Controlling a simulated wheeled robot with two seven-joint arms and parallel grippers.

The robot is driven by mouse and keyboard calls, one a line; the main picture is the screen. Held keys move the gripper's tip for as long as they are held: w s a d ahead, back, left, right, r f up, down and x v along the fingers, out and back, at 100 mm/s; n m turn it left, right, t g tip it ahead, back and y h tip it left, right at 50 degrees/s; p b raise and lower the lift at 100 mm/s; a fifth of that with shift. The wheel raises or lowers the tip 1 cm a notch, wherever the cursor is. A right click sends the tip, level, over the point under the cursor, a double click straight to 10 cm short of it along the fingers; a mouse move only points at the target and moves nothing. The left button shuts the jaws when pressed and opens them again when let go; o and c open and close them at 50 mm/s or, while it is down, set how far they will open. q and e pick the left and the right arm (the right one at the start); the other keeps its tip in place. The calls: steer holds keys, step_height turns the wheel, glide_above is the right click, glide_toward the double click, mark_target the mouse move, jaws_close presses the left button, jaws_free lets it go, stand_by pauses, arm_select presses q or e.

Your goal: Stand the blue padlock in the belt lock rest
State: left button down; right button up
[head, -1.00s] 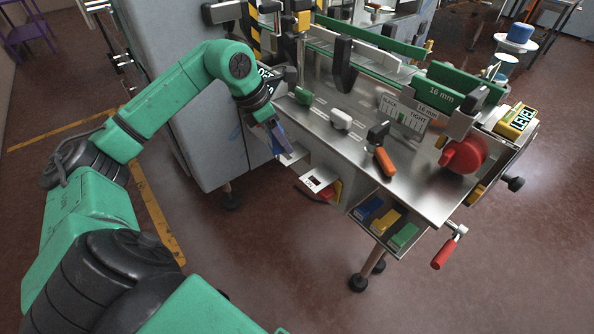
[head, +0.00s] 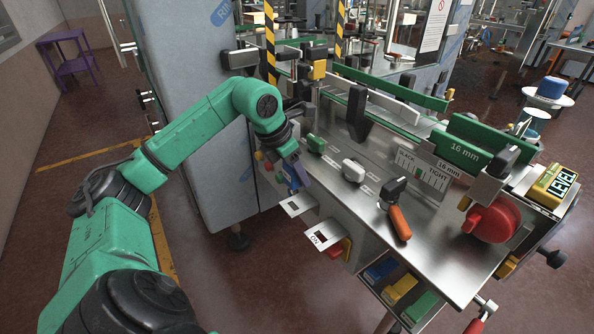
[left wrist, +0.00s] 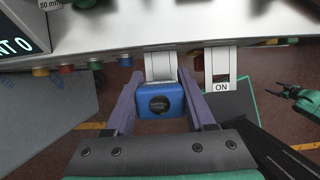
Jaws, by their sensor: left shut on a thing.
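The blue padlock (left wrist: 160,92) is between the purple fingers of my left gripper (left wrist: 159,82) in the left wrist view, a dark round spot on its face. My left gripper (head: 293,182) is shut on it, by the machine's near side in the head view; the padlock is hard to separate from the fingers there. Two slotted pale plates jut from the machine's edge: one (head: 296,204) just below my gripper, the other (head: 325,237) marked ON. In the left wrist view the unmarked plate (left wrist: 160,66) lies straight beyond the padlock; contact is unclear. Which is the belt lock rest, I cannot tell.
The ON plate (left wrist: 220,72) is right of the fingers in the left wrist view. Coloured buttons (left wrist: 67,70) line the machine's edge. A green arm end (left wrist: 300,96), perhaps my right, shows far right. An orange-handled lever (head: 399,220) stands on the metal top.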

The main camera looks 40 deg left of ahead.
mark_target(297, 204)
arm_select(q)
steer(key=shift+f+b, duration=1.05)
steer(key=shift+f, duration=0.45)
step_height(297, 204, down, 4)
steer(key=b, duration=0.3)
steer(key=shift+r, duration=0.25)
steer(key=shift+f, duration=0.25)
steer(key=shift+f+b, duration=0.3)
steer(key=shift+b, duration=0.15)
steer(key=shift+c, duration=0.8)
jaws_free()
steer(key=p+v, duration=0.1)
steer(key=v, duration=1.3)
steer(key=shift+r, duration=0.25)
